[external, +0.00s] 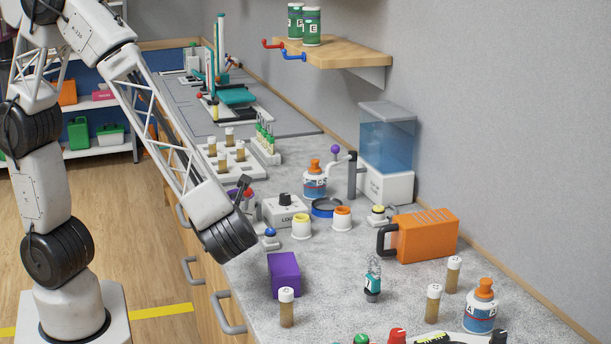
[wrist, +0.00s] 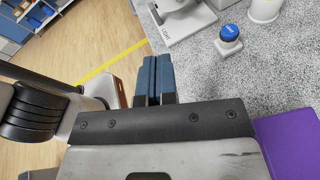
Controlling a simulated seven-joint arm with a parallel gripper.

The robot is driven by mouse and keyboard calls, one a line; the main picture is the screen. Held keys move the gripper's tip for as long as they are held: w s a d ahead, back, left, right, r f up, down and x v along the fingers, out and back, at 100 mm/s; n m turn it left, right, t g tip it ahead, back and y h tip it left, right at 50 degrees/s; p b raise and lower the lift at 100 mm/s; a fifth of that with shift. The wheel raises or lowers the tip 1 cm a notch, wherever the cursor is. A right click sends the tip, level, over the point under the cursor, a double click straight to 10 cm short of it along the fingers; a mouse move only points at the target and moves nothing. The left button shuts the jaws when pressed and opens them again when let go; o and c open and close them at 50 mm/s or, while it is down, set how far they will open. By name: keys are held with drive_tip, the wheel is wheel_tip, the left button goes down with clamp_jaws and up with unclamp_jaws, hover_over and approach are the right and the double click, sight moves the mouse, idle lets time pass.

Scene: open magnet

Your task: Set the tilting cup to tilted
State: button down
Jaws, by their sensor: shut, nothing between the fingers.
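Two short white cups stand on the grey counter: one with a yellow top (external: 301,227) and one with an orange top (external: 341,218). I cannot tell which thing is the tilting cup; no cup is clearly tilted. Part of a white cup-like body (wrist: 263,11) shows at the top right of the wrist view. My gripper (wrist: 153,68) is shut and empty, its two dark blue fingers side by side near the counter's edge. In the external view my wrist is left of the cups and hides part of the counter, and the fingertips are hard to make out.
A blue button (external: 270,232) sits between my wrist and the cups, also in the wrist view (wrist: 229,33). A white knob box (external: 283,210) is behind. A purple block (external: 284,275), an orange case (external: 425,236) and several vials stand around. The front counter is partly clear.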

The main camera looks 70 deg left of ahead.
drive_tip(key=shift+w+d+f+m+t+y, duration=0.1)
drive_tip(key=shift+w+d+f+m+t, duration=0.1)
drive_tip(key=shift+d+m+t, duration=0.25)
drive_tip(key=shift+w+d+f+m+t+y, duration=0.15)
drive_tip(key=shift+d+m, duration=0.2)
drive_tip(key=shift+d, duration=0.35)
drive_tip(key=shift+w+d+f+m+t+y, duration=0.1)
drive_tip(key=shift+d+f+m+t, duration=0.1)
drive_tip(key=shift+d+m+t, duration=0.25)
drive_tip(key=shift+g, duration=0.25)
approach(246, 198)
drive_tip(key=shift+f, duration=1.45)
drive_tip(key=shift+w+a+r, duration=0.3)
drive_tip(key=shift+a+r, duration=0.05)
drive_tip(key=shift+a, duration=0.55)
drive_tip(key=shift+w+a+r, duration=0.35)
drive_tip(key=shift+a, duration=0.5)
drive_tip(key=shift+w+a+r, duration=0.3)
drive_tip(key=shift+a, duration=0.6)
